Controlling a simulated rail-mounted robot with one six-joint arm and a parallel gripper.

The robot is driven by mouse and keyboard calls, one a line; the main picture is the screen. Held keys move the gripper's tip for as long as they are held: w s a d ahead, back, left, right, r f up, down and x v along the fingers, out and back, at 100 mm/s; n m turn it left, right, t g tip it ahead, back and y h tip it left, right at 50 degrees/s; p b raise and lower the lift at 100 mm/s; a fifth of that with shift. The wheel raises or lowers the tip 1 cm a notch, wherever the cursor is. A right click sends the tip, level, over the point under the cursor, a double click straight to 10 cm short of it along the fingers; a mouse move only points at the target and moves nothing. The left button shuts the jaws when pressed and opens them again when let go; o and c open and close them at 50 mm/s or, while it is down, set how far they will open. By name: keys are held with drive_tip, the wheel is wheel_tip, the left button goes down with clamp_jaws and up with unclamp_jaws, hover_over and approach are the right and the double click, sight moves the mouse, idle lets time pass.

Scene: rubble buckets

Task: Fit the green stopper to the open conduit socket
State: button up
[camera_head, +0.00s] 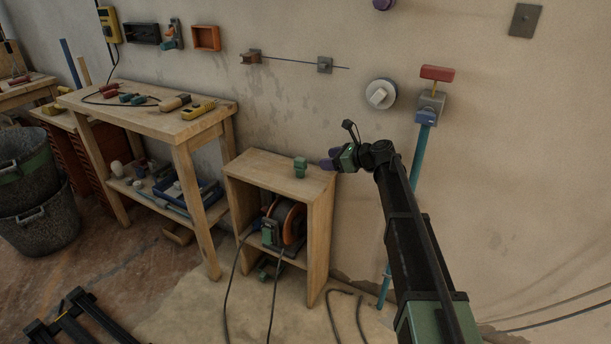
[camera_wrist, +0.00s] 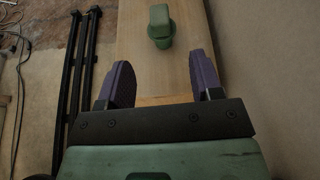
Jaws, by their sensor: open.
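The green stopper (camera_head: 300,167) stands on top of the small wooden cabinet (camera_head: 262,163), towards its right end. In the wrist view the stopper (camera_wrist: 160,27) shows a narrower block on a rounded base. My gripper (camera_head: 326,161) is open and empty, just to the right of the stopper. In the wrist view its two purple fingers (camera_wrist: 163,76) are spread wide, with the stopper beyond their tips and roughly between them. A grey box (camera_head: 430,104) with a blue front and red top sits on the wall above a teal conduit (camera_head: 418,158). I cannot tell which fitting holds the open socket.
A reel (camera_head: 287,222) stands inside the cabinet. A workbench (camera_head: 150,118) with tools is to the left. The cabinet top around the stopper is clear.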

sight(302, 159)
drive_tip(key=shift+m, duration=0.3)
drive_tip(key=x, duration=0.2)
drive_tip(key=b+x, duration=0.1)
drive_tip(key=x, duration=0.2)
drive_tip(key=shift+w+a+r+b, duration=0.15)
drive_tip(key=shift+a+b, duration=0.2)
drive_tip(key=shift+b, duration=0.05)
drive_tip(key=b+x, duration=0.2)
drive_tip(key=x, duration=0.2)
drive_tip(key=shift+w+a+f, duration=0.25)
drive_tip(key=shift+a, duration=0.25)
drive_tip(key=shift+r, duration=0.1)
drive_tip(key=c, duration=1)
